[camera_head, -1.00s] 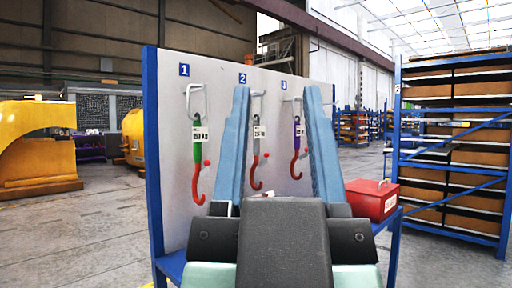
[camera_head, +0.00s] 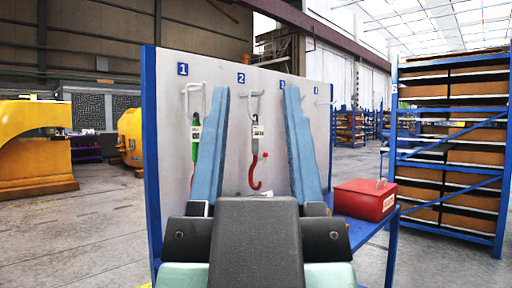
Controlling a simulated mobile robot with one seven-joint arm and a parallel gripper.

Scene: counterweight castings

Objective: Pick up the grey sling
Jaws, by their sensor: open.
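The grey sling (camera_head: 258,140) hangs from the wire hook under label 2 on the upright white board. It has a white tag and a red hook at its lower end. My gripper (camera_head: 256,92) is open, with its two blue fingers pointing up and forward. In the picture the grey sling shows between the fingers, and neither finger covers it. How far the fingertips are from the sling in depth is hard to tell.
A green sling (camera_head: 196,141) hangs under label 1, partly behind my left finger. A red box (camera_head: 364,200) sits on the blue bench at right. Blue shelving (camera_head: 450,150) stands further right. Yellow castings (camera_head: 35,140) stand on the floor at left.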

